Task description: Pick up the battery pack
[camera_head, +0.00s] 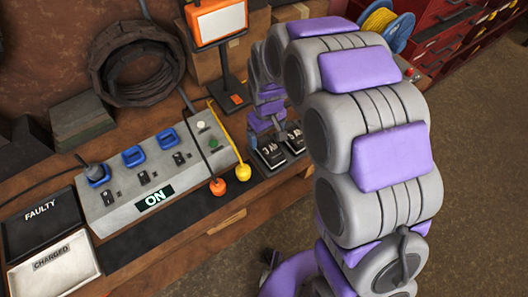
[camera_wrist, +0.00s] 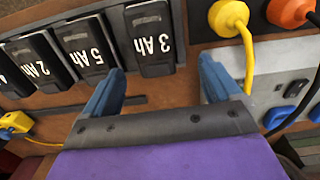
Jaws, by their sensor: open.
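Several black battery packs with white labels lie in a row in the wrist view: a 3 Ah pack (camera_wrist: 150,42), a 5 Ah pack (camera_wrist: 88,45) and a 2 Ah pack (camera_wrist: 36,62). The labels appear upside down there. My gripper (camera_wrist: 160,82) is open and empty. Its two blue-grey fingers point at the row, with the 3 Ah pack ahead between them, nearer the left finger. In the head view, two packs show, one of them a 3 Ah pack (camera_head: 270,152), beside my arm's far end.
A grey charger panel (camera_head: 150,170) reads ON. An orange plug (camera_head: 217,187) and a yellow plug (camera_head: 243,172) with cables lie close to the packs. A FAULTY tray (camera_head: 40,222) and a CHARGED tray (camera_head: 52,264) stand at left. An orange-framed screen (camera_head: 217,20) stands behind.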

